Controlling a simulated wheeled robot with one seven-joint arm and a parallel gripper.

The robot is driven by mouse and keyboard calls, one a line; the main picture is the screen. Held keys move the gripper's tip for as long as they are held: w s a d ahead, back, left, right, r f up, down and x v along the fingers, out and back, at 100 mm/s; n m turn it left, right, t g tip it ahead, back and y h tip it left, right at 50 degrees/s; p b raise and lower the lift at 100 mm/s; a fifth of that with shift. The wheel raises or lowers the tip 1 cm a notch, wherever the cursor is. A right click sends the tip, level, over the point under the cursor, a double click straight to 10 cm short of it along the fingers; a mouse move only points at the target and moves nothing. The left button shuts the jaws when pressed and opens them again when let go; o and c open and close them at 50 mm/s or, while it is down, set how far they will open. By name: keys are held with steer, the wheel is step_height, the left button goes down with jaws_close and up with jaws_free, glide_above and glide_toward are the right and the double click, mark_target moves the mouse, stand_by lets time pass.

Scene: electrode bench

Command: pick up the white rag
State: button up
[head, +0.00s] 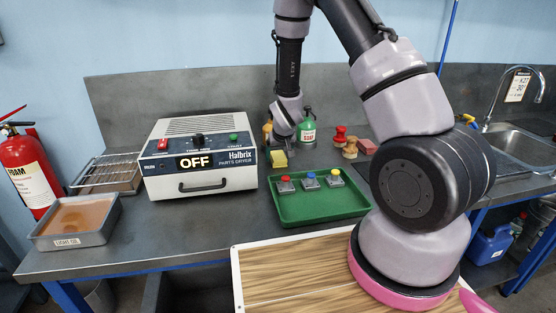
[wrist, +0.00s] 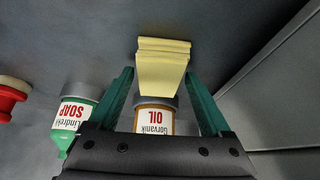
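No white rag can be made out in either view. A pale yellow folded cloth or block (wrist: 163,65) lies on the grey bench beyond my fingertips in the wrist view. In the head view my gripper (head: 279,141) is low over the bench, small and partly hidden.
An oil jar (wrist: 154,120) and a green soap bottle (wrist: 74,118) stand close to my gripper. The parts dryer (head: 200,160) is to the left. A green tray (head: 320,207) with several colored-button blocks is in front. Red and wooden stamps (head: 349,148) stand to the right.

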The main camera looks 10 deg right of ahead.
mark_target(279, 156)
steer(key=c, duration=1)
steer(key=shift+d+r, duration=0.2)
steer(key=shift+r, duration=0.2)
steer(key=shift+c, duration=0.2)
step_height(279, 156, up, 7)
steer(key=shift+f, duration=0.2)
steer(key=d, duration=1.9)
steer(key=shift+d+f, duration=0.2)
steer(key=shift+d, duration=0.1)
steer(key=o, duration=0.9)
steer(key=shift+c, duration=0.2)
steer(key=c, duration=0.6)
